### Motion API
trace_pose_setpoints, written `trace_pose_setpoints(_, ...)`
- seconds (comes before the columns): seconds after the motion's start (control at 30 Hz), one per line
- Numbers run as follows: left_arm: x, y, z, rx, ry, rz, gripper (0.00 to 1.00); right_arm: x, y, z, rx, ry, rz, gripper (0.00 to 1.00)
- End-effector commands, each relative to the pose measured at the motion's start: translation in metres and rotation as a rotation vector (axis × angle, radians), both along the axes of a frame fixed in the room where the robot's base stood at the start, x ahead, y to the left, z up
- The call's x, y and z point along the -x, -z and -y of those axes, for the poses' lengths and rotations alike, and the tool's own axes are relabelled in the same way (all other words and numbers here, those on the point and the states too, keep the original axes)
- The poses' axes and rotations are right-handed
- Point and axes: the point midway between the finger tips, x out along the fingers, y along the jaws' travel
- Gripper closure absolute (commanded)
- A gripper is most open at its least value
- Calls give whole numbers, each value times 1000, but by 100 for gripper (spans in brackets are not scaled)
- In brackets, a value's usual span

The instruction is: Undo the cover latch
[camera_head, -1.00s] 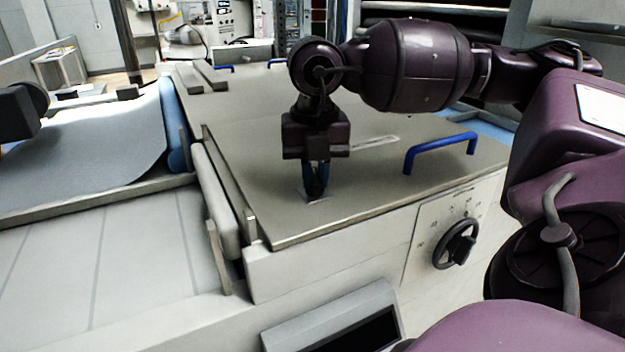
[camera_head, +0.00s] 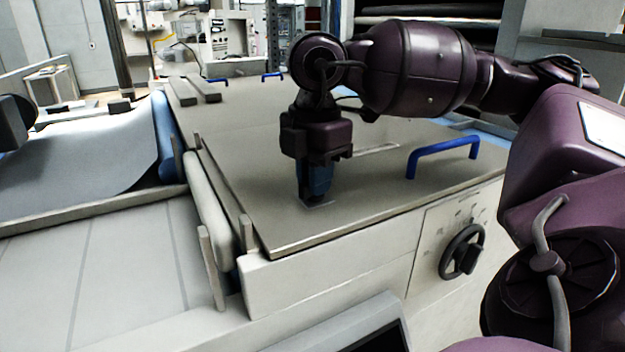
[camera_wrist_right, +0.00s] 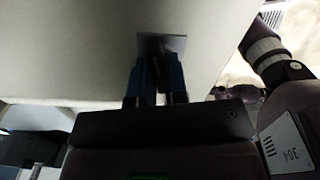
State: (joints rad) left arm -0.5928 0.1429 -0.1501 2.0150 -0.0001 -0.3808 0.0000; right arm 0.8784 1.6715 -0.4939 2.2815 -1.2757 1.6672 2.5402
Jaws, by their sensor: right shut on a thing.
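The machine's flat grey cover (camera_head: 230,150) lies closed, with a blue arched handle (camera_head: 440,154) near its right side. The cover latch sits on a small plate (camera_head: 322,204) near the cover's front edge; the latch itself is mostly hidden by my fingers. My right gripper (camera_head: 316,196) points down onto that plate and is shut on the latch. In the right wrist view the blue fingers (camera_wrist_right: 156,75) meet at a dark part on the small plate (camera_wrist_right: 172,43). My left gripper is not in view; only a dark piece of mine shows at the left edge.
A black round knob (camera_head: 462,252) is on the machine's front panel below the handle. A pale sheet (camera_head: 80,150) lies on the conveyor at the left. Upright bars and a roller (camera_head: 208,200) stand along the cover's left edge.

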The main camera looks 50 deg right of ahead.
Motion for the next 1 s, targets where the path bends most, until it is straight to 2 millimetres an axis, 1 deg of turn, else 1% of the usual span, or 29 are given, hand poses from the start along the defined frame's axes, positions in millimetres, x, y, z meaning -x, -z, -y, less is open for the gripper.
trace_pose_setpoints(0.2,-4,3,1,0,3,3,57,0,0,0,2,142,2,100)
trace_pose_setpoints(0.4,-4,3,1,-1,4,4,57,0,-1,1,2,224,3,100)
trace_pose_setpoints(0.6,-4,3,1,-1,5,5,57,0,-1,1,2,263,3,100)
trace_pose_setpoints(1.0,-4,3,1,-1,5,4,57,0,-2,1,1,272,4,100)
